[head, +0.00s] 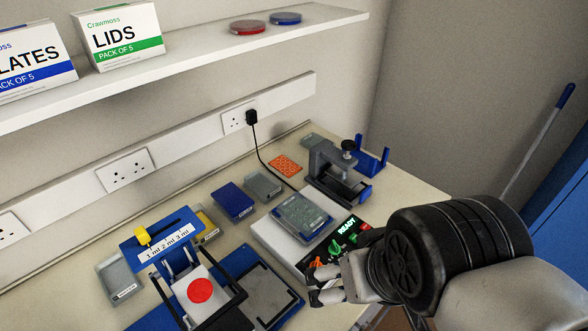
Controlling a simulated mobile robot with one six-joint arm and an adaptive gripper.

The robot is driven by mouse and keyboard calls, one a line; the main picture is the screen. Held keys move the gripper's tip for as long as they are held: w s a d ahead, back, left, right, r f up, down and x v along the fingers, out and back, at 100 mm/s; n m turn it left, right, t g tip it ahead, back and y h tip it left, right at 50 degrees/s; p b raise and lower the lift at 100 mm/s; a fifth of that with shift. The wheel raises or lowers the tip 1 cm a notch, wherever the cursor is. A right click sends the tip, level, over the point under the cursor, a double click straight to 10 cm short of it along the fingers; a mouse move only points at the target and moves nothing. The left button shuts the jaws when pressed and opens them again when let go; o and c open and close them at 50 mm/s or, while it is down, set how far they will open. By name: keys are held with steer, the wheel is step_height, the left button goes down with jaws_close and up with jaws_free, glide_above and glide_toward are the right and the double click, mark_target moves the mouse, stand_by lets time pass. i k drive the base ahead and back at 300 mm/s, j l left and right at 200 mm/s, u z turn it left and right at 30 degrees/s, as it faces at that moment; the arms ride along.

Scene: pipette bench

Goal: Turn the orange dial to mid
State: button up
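A white bench device (262,233) has a dark front panel with a lit green READY display (347,231). A small orange part on that panel, which looks like the orange dial (314,263), shows just above my gripper's fingertips. A green control (333,247) is beside it, up and to the right. My gripper (316,285) reaches in from the right, with its fingertips at the panel's front edge close to the orange part. I cannot tell whether they touch it, or how far the fingers are apart. The dial's pointer and markings are too small to read.
A grey-lidded blue plate (302,216) sits on the device. A clamp stand (338,172) is behind it, and an orange rack (285,166) lies farther back. A black-framed press with a red button (200,290) stands at left. A shelf (180,62) runs above.

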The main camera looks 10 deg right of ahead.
mark_target(315, 263)
steer(key=l+u, duration=0.15)
steer(key=u, duration=0.2)
steer(key=l+u, duration=0.2)
steer(key=u, duration=0.15)
steer(key=l+u, duration=0.2)
steer(key=u, duration=0.15)
